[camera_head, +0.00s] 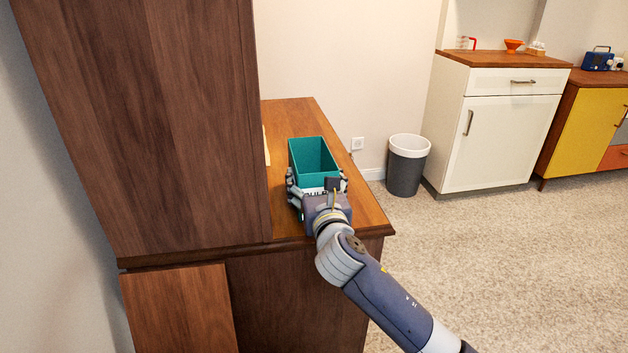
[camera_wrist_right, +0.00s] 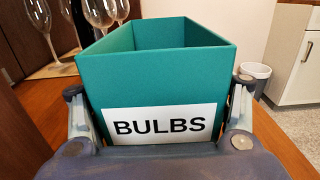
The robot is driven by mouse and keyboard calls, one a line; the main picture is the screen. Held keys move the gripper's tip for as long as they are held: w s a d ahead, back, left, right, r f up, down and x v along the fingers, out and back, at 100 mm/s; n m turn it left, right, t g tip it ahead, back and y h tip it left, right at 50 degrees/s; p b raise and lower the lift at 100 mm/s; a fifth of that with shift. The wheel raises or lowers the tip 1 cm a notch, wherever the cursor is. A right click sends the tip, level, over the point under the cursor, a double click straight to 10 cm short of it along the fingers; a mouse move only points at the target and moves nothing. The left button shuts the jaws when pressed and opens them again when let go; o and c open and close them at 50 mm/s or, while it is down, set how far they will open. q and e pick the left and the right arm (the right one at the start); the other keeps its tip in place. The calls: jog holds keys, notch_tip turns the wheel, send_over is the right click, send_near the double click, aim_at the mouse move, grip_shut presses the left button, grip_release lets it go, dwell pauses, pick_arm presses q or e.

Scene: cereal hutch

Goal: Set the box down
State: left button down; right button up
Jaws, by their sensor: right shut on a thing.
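The box is a teal open-topped bin (camera_head: 314,157) at the wooden counter of the hutch (camera_head: 289,113). In the right wrist view the box (camera_wrist_right: 155,84) fills the middle, with a white label reading "BULBS" on its near face. My right gripper (camera_head: 318,188) is shut on the box, one finger along each side of it; the fingers also show in the right wrist view (camera_wrist_right: 160,120). The box is upright and its inside looks empty as far as I see. Whether its bottom touches the counter I cannot tell. My left gripper is not in view.
Wine glasses (camera_wrist_right: 98,12) stand on the counter left of the box. The tall hutch cabinet (camera_head: 165,110) closes off the left side. A grey bin (camera_head: 407,168) and a white cabinet (camera_head: 500,125) stand on the floor to the right. The counter's right edge is close to the box.

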jog(key=o, duration=1.1)
jog(key=shift+f, duration=0.15)
jog(key=shift+o, duration=0.2)
jog(key=shift+s, duration=0.15)
jog(key=s+d+p, duration=0.2)
jog(key=s, duration=1)
jog(key=s+d+f+m+g+h, duration=0.1)
jog(key=s+d+f+m+g, duration=0.15)
jog(key=f+m, duration=0.4)
jog(key=s+d+f+m+g+h, duration=0.1)
jog(key=s+d+f+m+g, duration=0.1)
jog(key=d+f+m, duration=0.35)
jog(key=s+d+f+m+g+h, duration=0.1)
jog(key=s+d+f+m+g, duration=0.15)
jog(key=f+m, duration=0.5)
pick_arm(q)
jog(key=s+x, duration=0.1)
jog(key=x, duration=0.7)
pick_arm(e)
jog(key=s+d+f+m+g, duration=0.3)
jog(key=s+f+m, duration=0.5)
jog(key=s, duration=0.3)
jog(key=s+d+f+m+g, duration=0.4)
jog(key=s+f+m, duration=0.4)
jog(key=s+f, duration=0.2)
jog(key=shift+s+d+f+m+g, duration=0.3)
jog(key=shift+s+d+m, duration=0.05)
jog(key=shift+s+d, duration=0.35)
